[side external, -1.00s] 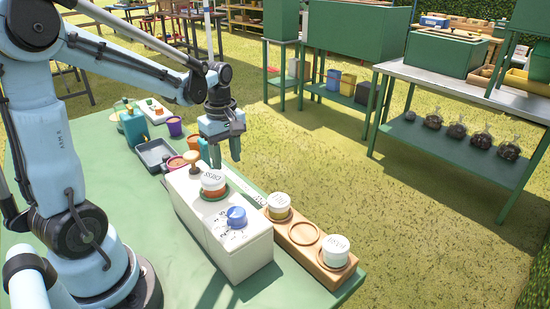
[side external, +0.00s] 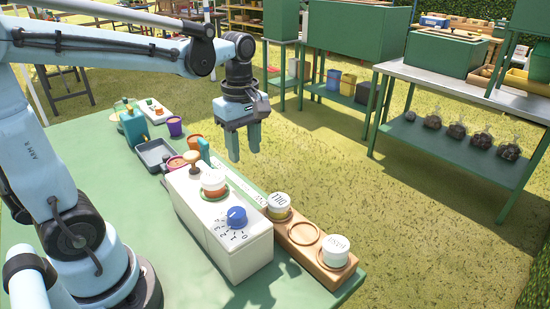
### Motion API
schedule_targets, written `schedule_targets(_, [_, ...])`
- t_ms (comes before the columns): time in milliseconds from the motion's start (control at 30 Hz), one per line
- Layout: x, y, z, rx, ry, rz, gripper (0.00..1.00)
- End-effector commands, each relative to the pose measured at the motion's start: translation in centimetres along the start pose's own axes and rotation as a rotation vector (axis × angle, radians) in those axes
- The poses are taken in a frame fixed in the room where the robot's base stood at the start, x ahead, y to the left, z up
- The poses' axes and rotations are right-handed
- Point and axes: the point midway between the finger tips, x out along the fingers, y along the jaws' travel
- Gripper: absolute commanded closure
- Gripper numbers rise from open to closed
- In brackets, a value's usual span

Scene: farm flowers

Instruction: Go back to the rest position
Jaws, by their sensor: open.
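My gripper (side external: 243,143) hangs in the air past the far edge of the green table, pointing down. Its two fingers are apart with nothing between them. Below and to its left is a cream box (side external: 218,222) with a blue dial (side external: 236,217) on its top. An orange-and-white jar (side external: 213,184) sits on the box, apart from my gripper.
A wooden rack (side external: 303,243) at the table's right edge holds two white-lidded jars (side external: 279,204) (side external: 335,250), with an empty round slot between them. A grey tray (side external: 155,153), teal container (side external: 134,125) and small pots stand farther back. Bare green table (side external: 120,200) lies left.

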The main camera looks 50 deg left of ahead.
Motion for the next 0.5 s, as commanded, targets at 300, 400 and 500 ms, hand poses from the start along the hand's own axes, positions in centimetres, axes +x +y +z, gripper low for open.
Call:
schedule_targets(300, [-1.7, 0.0, 0.0, 0.000, 0.000, 0.000, 0.56])
schedule_targets(400, [-1.7, 0.0, 0.0, 0.000, 0.000, 0.000, 0.56])
schedule_targets(500, [-1.7, 0.0, 0.0, 0.000, 0.000, 0.000, 0.56])
